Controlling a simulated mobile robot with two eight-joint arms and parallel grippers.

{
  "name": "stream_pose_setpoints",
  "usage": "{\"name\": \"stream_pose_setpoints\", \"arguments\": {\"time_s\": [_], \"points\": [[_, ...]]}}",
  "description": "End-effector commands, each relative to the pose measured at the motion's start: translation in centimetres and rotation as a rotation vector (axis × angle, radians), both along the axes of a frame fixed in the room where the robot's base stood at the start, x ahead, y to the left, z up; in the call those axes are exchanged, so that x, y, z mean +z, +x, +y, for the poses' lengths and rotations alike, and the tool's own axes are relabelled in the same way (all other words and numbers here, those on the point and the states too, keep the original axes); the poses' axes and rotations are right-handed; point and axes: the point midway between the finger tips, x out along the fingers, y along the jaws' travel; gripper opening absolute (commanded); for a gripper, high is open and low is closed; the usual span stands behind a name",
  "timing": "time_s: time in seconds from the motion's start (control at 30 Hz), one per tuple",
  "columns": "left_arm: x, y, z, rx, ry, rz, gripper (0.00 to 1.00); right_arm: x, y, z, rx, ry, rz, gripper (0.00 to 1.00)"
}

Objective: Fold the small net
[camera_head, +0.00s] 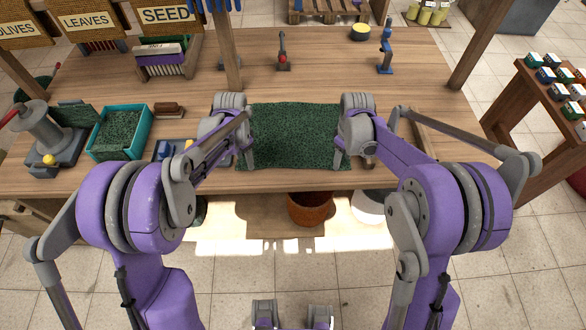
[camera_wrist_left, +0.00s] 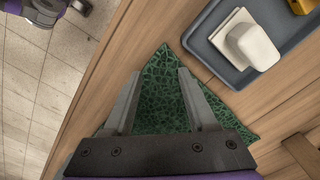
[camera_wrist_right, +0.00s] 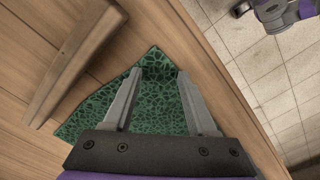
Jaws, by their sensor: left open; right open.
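The small green net (camera_head: 295,135) lies spread flat on the wooden table, a dark rectangle near the front edge. My left gripper (camera_head: 246,167) is open over its front left corner. In the left wrist view the corner of the net (camera_wrist_left: 166,95) shows between and beyond the open fingers (camera_wrist_left: 159,74). My right gripper (camera_head: 340,167) is open over the front right corner. In the right wrist view the net (camera_wrist_right: 158,95) shows between the open fingers (camera_wrist_right: 159,74). Neither gripper holds the net. The net's left and right edges are partly hidden by my arms.
A teal crate (camera_head: 149,140) stands left of the net. A grey tray (camera_wrist_left: 219,62) holding a white block (camera_wrist_left: 252,46) lies near the left gripper. A wooden bar (camera_wrist_right: 82,55) lies right of the net. The table behind the net is mostly clear.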

Motion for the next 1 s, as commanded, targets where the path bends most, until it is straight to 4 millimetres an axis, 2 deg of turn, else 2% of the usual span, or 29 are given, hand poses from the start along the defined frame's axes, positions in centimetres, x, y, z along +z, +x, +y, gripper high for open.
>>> {"name": "stream_pose_setpoints", "arguments": {"time_s": [0.5,1.0], "points": [[-0.79,-0.17,0.01,0.001,-0.001,0.002,0.57,-0.79,-0.18,-0.01,-0.001,0.0,0.001,0.57],[-0.78,-0.17,0.01,0.001,0.0,0.003,0.12,-0.74,-0.15,-0.01,-0.001,0.0,0.001,0.12]]}}
